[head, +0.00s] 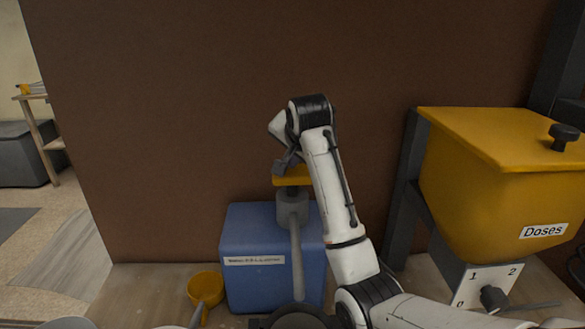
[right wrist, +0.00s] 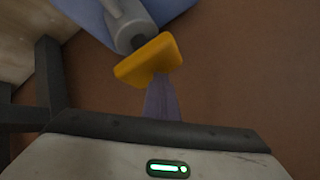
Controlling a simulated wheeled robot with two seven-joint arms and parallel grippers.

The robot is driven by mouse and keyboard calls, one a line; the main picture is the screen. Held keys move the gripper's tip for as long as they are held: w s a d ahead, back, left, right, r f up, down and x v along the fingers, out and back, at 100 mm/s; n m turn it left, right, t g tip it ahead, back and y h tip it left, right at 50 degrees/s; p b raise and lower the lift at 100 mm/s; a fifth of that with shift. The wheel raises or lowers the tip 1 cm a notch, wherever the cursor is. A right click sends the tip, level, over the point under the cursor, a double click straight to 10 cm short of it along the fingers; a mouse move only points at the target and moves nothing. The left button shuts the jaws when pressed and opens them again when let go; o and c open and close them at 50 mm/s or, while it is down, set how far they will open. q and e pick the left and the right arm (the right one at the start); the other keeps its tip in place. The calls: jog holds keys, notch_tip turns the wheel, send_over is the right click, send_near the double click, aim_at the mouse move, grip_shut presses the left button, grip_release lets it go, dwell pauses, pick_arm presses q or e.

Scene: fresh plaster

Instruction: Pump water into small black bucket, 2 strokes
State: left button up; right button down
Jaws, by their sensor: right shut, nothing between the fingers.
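The blue water tank (head: 262,285) stands against the brown wall, with a white label on its front. Its pump has a grey body and spout (head: 295,240) that runs down the front, and a yellow press handle (head: 291,181) on top. A dark round rim (head: 297,318) at the bottom edge, below the spout, looks like the small black bucket; it is mostly cut off. My right gripper (head: 288,163) is shut and empty, just above the yellow handle. In the right wrist view the fingertips (right wrist: 160,88) reach the handle (right wrist: 148,60); contact is unclear. My left gripper is not seen.
A yellow scoop (head: 205,288) lies left of the tank. A yellow hopper (head: 500,180) labelled "Doses", with a dial plate (head: 487,287) below, stands at the right. A grey rim (head: 67,323) shows at the bottom left. The wooden surface (head: 150,285) is clear left of the scoop.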

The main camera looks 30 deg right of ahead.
aim_at(293, 173)
jog(key=shift+s+f+b, duration=0.1)
jog(key=shift+f+b, duration=0.5)
jog(key=shift+f, duration=1.45)
dwell(1.1)
jog(key=shift+r, duration=0.15)
jog(key=shift+r+p, duration=1.3)
jog(key=shift+r, duration=1.45)
jog(key=shift+r, duration=2.55)
jog(key=shift+r, duration=1.95)
